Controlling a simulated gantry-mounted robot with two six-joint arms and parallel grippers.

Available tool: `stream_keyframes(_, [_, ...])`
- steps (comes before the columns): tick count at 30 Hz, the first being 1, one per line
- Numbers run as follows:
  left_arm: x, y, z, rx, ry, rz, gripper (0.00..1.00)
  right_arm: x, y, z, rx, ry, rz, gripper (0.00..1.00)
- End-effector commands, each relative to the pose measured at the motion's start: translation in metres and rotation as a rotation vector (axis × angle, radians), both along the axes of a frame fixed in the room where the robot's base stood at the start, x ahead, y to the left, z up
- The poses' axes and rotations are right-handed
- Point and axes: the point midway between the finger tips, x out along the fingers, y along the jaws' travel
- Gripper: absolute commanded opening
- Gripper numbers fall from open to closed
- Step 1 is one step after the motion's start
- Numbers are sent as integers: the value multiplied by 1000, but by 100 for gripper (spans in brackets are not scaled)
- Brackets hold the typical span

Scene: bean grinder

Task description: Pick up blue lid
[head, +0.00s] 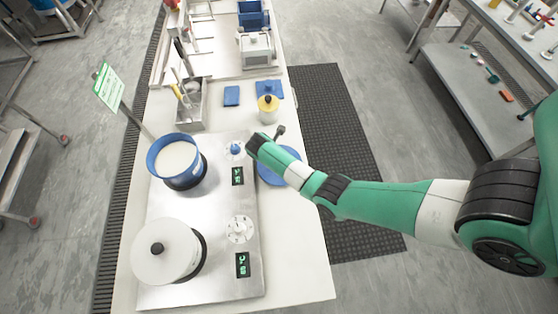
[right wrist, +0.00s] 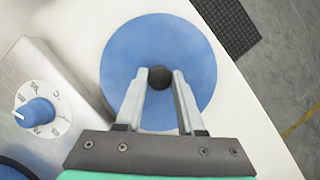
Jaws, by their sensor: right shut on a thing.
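The blue lid (head: 268,178) is a round disc at the right edge of the white counter, partly hidden by my right arm in the head view. In the right wrist view the lid (right wrist: 127,50) fills the middle, with a black knob at its centre. My right gripper (right wrist: 160,76) is shut on this knob, one finger on each side. In the head view its fingertips are hidden behind my wrist. I cannot tell whether the lid touches the counter. My left gripper is not in view.
A blue-rimmed pot (head: 151,158) with pale contents stands open on a steel plate (head: 222,190). A white pot (head: 150,262) with a black knob stands nearer. A blue dial (right wrist: 38,110) is left of the lid. A yellow-topped jar (head: 268,115) and utensil holder (head: 191,118) stand farther back.

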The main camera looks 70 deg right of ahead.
Motion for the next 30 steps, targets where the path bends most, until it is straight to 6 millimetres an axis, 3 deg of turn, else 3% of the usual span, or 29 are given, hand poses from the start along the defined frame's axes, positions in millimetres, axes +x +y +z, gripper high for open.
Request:
stream_keyframes(4, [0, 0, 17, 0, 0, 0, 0, 1, 0, 31, -2, -4, 0, 0])
stream_keyframes(11, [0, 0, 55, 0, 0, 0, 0, -34, 38, 91, -2, -3, 4, 0])
stream_keyframes(15, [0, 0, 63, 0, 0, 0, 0, -62, 70, 104, 0, 0, 5, 0])
stream_keyframes(21, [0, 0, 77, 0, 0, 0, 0, -86, 97, 121, -1, 2, 4, 0])
stream_keyframes(30, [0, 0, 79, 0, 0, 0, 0, -93, 105, 122, 0, 0, 0, 0])
